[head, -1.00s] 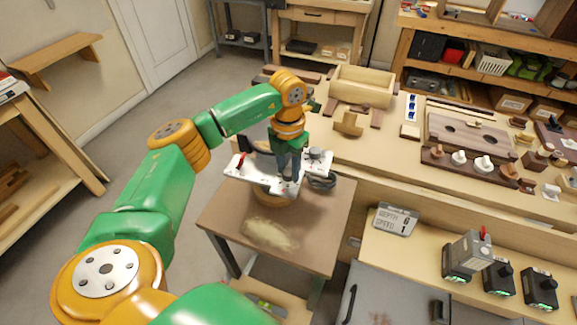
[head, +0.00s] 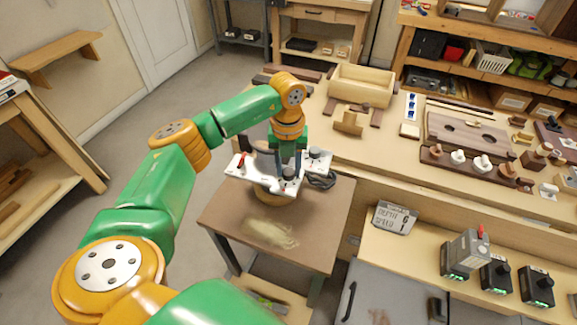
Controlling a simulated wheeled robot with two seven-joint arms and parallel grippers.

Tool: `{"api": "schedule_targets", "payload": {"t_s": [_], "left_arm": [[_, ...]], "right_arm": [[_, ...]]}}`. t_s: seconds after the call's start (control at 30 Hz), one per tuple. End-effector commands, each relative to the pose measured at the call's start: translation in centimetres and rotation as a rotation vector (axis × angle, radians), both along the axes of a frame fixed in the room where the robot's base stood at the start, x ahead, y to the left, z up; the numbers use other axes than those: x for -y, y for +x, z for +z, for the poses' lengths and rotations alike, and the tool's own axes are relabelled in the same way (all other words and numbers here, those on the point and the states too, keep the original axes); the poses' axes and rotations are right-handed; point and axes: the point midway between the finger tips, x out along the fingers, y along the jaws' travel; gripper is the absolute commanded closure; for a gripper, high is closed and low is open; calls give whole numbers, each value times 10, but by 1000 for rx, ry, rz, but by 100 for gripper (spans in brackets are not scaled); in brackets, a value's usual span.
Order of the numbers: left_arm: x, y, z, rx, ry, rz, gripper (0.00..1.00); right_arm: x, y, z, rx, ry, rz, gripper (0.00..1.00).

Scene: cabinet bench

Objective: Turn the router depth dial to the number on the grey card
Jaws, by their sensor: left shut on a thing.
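The router (head: 258,178) has a white top plate and stands on a small brown table. A dark round dial (head: 289,173) on the plate is between the fingers of my left gripper (head: 288,168), which is shut on it from above. The dial's marks are too small to read and partly hidden by the fingers. A second dark knob (head: 316,153) and a red lever (head: 241,160) also show on the plate. The grey card (head: 395,217) leans on the bench at right; it appears to read depth 6, with a speed line below. My right gripper is out of view.
The small brown table (head: 320,225) has a pale dust patch in front of the router. A coiled dark cable (head: 321,180) lies beside the router. A bench with wooden parts is behind. Chargers (head: 497,275), one holding a grey battery (head: 465,252), stand at right.

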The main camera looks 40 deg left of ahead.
Motion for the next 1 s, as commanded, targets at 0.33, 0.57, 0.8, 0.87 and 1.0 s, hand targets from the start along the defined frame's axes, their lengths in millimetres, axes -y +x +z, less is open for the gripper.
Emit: {"api": "schedule_targets", "payload": {"t_s": [0.33,0.57,0.8,0.87,1.0], "left_arm": [[0,0,0,1,1,12,100],[0,0,0,0,0,11,37],[0,0,0,0,0,11,31],[0,0,0,0,0,11,31],[0,1,16,5,-1,12,31]], "right_arm": [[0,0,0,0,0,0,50],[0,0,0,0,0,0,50],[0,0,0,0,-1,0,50],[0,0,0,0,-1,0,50],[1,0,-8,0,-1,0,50]]}}
